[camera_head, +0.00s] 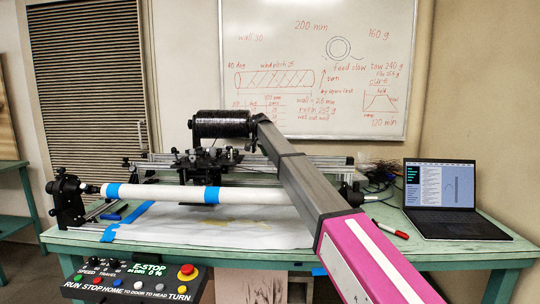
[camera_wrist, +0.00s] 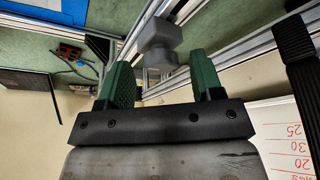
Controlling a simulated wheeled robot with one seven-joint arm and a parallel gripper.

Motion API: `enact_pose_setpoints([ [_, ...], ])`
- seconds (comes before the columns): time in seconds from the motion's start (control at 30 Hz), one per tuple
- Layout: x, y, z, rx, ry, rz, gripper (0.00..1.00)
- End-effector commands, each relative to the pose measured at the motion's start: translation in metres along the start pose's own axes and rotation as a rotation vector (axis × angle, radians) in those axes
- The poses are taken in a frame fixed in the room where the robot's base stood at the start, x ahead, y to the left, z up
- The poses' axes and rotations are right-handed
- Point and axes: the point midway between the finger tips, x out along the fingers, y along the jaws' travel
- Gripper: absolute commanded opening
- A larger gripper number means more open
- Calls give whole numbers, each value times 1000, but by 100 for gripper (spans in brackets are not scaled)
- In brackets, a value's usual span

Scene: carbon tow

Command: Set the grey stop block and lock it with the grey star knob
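A grey block-like part (camera_wrist: 160,40) sits at the aluminium rail in the wrist view, with a smaller grey piece on its near side. It looks like the stop block, but I cannot tell whether the smaller piece is the star knob. My gripper (camera_wrist: 161,68) is open, its two green fingers apart. The grey part lies between and just beyond the fingertips, with a gap showing on both sides. In the head view my arm reaches over the bench to the rail area, and the gripper and grey part cannot be made out there.
A white tube (camera_head: 165,193) with blue tape lies across the winder on the green bench (camera_head: 440,256). A black tow roll (camera_head: 222,124) stands behind it. A laptop (camera_head: 450,195) and red marker (camera_head: 389,229) are at right. A control panel (camera_head: 130,283) hangs in front.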

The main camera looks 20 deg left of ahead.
Motion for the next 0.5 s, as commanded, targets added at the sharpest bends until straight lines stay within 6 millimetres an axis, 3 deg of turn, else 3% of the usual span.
enact_pose_setpoints([
  [0.33,-2,0,0,-1,1,-1,60],
  [0.5,-13,-1,0,-1,1,-2,60],
])
